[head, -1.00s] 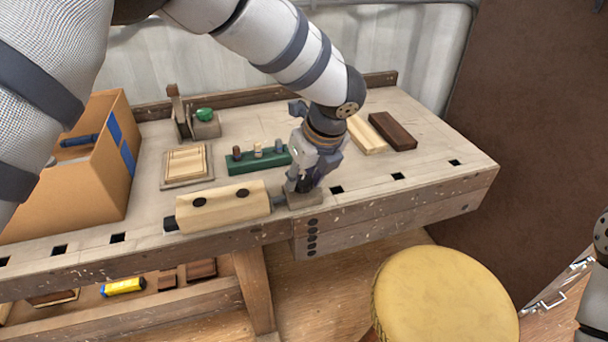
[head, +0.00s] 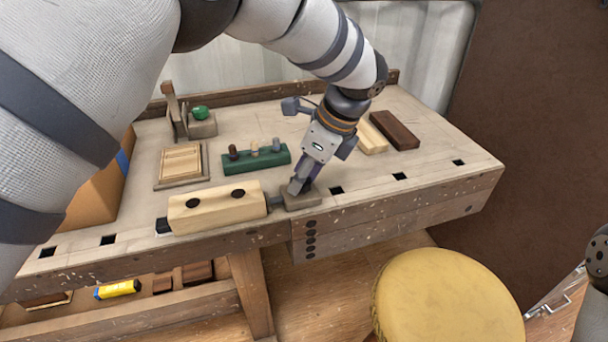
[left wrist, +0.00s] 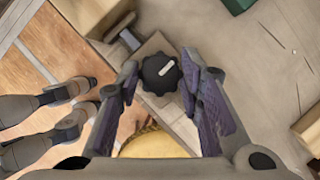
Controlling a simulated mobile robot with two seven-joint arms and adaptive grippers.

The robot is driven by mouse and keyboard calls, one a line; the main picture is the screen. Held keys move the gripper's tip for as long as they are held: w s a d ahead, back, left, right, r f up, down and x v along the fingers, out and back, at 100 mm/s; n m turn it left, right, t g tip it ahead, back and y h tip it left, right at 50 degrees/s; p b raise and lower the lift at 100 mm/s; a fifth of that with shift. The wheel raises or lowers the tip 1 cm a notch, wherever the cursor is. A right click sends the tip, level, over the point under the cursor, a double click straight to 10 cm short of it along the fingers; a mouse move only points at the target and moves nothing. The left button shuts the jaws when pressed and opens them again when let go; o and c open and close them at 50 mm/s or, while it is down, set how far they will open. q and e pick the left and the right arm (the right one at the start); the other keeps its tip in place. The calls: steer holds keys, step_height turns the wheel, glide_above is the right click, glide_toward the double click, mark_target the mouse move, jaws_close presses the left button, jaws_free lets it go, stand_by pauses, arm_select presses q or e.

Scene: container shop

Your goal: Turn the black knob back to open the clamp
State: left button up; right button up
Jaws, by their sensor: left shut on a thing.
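The black knob (left wrist: 160,74) has a white pointer mark, angled up and right in the left wrist view. It sits on a grey-brown clamp block (head: 301,200) at the bench's front edge; the head view hides it behind my gripper. My left gripper (head: 298,188) reaches down onto it, tilted. In the left wrist view its two purple-padded fingers (left wrist: 160,76) are on either side of the knob, shut on it. A pale wooden block (head: 218,207) with two dark round spots lies left of the clamp block, between a grey jaw (head: 275,201) and a black end piece (head: 162,226).
A green rack (head: 256,159) with several pegs stands behind the clamp. A framed wooden piece (head: 181,164) and a green-topped stand (head: 200,120) are farther left. Pale and dark bars (head: 394,129) lie back right. A yellow stool (head: 447,300) stands in front.

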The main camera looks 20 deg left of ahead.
arm_select(q)
steer(key=n+g+b, duration=0.1)
steer(key=n, duration=0.3)
steer(key=shift+w+f+n+g+b, duration=0.1)
steer(key=shift+f+n+g+b, duration=0.2)
steer(key=shift+f+g+b, duration=0.1)
steer(key=n+b, duration=0.1)
steer(key=n, duration=0.1)
steer(key=n+g+h+b, duration=0.1)
steer(key=n, duration=0.1)
steer(key=shift+w+r+n+g, duration=0.1)
steer(key=shift+n+g, duration=0.2)
steer(key=n+g+h+b, duration=0.1)
steer(key=n, duration=0.2)
steer(key=shift+a+n, duration=0.15)
steer(key=shift+n, duration=0.15)
steer(key=shift+r+n+g+h+b, duration=0.1)
steer(key=shift+n+g+h+b, duration=0.2)
steer(key=shift+n, duration=0.65)
steer(key=shift+r+n+h+b, duration=0.1)
steer(key=shift+n+h, duration=0.3)
steer(key=shift+n, duration=0.55)
arm_select(e)
steer(key=s+f+g, duration=0.2)
steer(key=s+f, duration=0.3)
steer(key=f, duration=0.1)
steer(key=shift+s+f, duration=0.2)
steer(key=shift+s, duration=0.05)
